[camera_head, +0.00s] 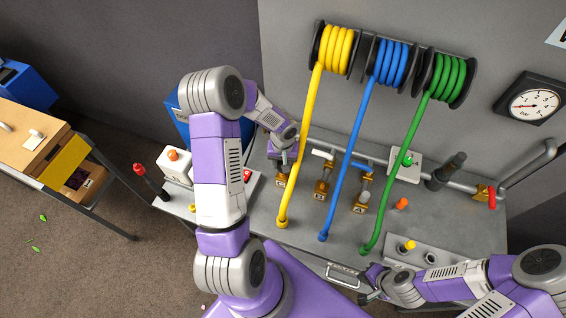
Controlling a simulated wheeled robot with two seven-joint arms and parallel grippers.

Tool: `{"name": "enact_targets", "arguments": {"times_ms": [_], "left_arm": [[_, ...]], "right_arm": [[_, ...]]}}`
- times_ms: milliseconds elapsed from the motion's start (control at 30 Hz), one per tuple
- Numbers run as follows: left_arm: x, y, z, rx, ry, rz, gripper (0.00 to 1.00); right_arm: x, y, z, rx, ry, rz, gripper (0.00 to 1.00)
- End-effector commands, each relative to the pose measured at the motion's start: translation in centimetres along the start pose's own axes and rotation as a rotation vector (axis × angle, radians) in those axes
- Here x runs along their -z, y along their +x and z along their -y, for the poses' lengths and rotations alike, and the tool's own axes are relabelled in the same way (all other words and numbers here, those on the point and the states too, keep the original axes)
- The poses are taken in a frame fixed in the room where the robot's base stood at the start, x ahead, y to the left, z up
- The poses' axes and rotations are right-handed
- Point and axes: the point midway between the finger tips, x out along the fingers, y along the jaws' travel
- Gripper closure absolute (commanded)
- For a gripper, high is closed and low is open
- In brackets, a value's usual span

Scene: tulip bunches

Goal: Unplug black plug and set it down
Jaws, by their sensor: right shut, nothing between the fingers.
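A dark, black-grey cylindrical piece (446,171) stands tilted at the back right of the grey bench, by the pipe. I cannot tell whether it is the black plug; no other piece is clearly that plug. My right gripper (368,286) is shut and empty at the bench's front edge, well below and left of this piece. My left gripper (283,156) is at the back left of the bench, above a brass fitting (281,180). Its fingers are too small and hidden to tell whether they are open.
Yellow (301,150), blue (348,150) and green (401,160) hoses run from wall reels down to the bench. Orange (401,204) and yellow (409,245) pieces stand on the right side. A red valve (491,198) sits on the pipe. Bare bench (455,215) shows at right.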

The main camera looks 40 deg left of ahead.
Motion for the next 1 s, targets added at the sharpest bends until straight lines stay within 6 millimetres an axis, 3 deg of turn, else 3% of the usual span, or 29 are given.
{"name": "enact_targets", "arguments": {"times_ms": [533,1000], "left_arm": [[0.0,-3.4,0.0,0.001,0.000,-0.001,0.94],[0.0,-3.5,0.0,0.001,-0.001,0.000,0.94]], "right_arm": [[-0.1,-1.9,0.7,0.000,0.000,0.000,1.00],[-0.1,-1.9,0.7,0.000,0.000,0.000,1.00]]}}
